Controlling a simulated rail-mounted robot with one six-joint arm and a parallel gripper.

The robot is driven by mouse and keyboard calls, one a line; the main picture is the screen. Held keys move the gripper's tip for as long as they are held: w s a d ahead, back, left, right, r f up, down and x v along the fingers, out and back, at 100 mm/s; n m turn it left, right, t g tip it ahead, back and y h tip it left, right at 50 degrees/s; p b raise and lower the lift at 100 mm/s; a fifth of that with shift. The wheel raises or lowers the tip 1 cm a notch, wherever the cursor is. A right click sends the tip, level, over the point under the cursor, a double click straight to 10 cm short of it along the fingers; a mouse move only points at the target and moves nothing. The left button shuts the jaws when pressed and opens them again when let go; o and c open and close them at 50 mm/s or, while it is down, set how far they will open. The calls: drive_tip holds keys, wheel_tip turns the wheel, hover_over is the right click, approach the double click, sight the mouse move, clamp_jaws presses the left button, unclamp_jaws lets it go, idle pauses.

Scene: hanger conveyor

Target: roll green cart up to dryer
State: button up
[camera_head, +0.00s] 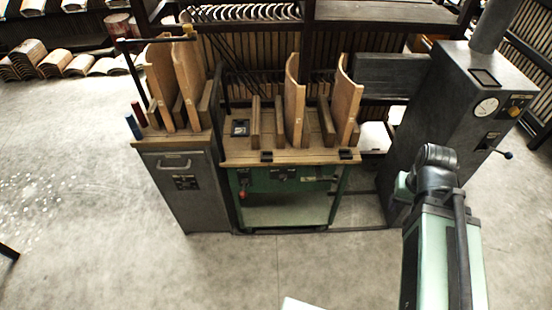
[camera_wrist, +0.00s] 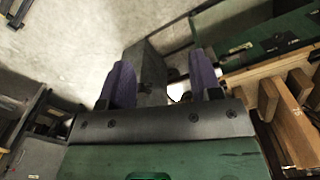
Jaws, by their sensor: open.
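The green cart (camera_head: 286,190) stands in the middle of the head view, with a wooden top (camera_head: 275,147) bearing upright slats and two curved boards. The likely dryer, a grey machine (camera_head: 440,120) with a round gauge and a lever, stands to its right. A gap shows between cart and machine. In the wrist view, my gripper (camera_wrist: 160,88) is open, with two purple fingers apart and nothing visibly held. A green panel with wooden slats, apparently the cart (camera_wrist: 250,50), lies right of the fingers, apart from them. In the head view, my gripper cannot be made out.
A grey cabinet (camera_head: 185,185) with a wooden top, curved boards and coloured cylinders stands close against the cart's left side. Dark racks (camera_head: 385,12) with wooden pieces line the back. The front floor (camera_head: 140,270) is mostly clear.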

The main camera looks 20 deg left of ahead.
drive_tip(key=shift+c, duration=0.3)
drive_tip(key=a+f+b, duration=0.2)
drive_tip(key=a, duration=0.1)
drive_tip(key=a+f+n+b, duration=0.1)
drive_tip(key=a+f+b, duration=0.1)
drive_tip(key=a+f+n+b, duration=0.1)
drive_tip(key=a+f+b, duration=0.1)
drive_tip(key=a, duration=0.1)
drive_tip(key=shift+w+a, duration=0.25)
drive_tip(key=shift+a, duration=0.05)
drive_tip(key=shift+c, duration=0.6)
drive_tip(key=m+t+y+b, duration=0.3)
drive_tip(key=m+t+b, duration=1.35)
drive_tip(key=m, duration=1.95)
approach(215, 127)
drive_tip(key=w+t+p, duration=0.1)
drive_tip(key=w, duration=0.4)
drive_tip(key=w+a, duration=0.1)
drive_tip(key=w, duration=0.3)
drive_tip(key=w+a+f, duration=0.1)
drive_tip(key=w, duration=0.2)
drive_tip(key=shift+w+a, duration=0.2)
drive_tip(key=shift+w, duration=0.15)
clamp_jaws()
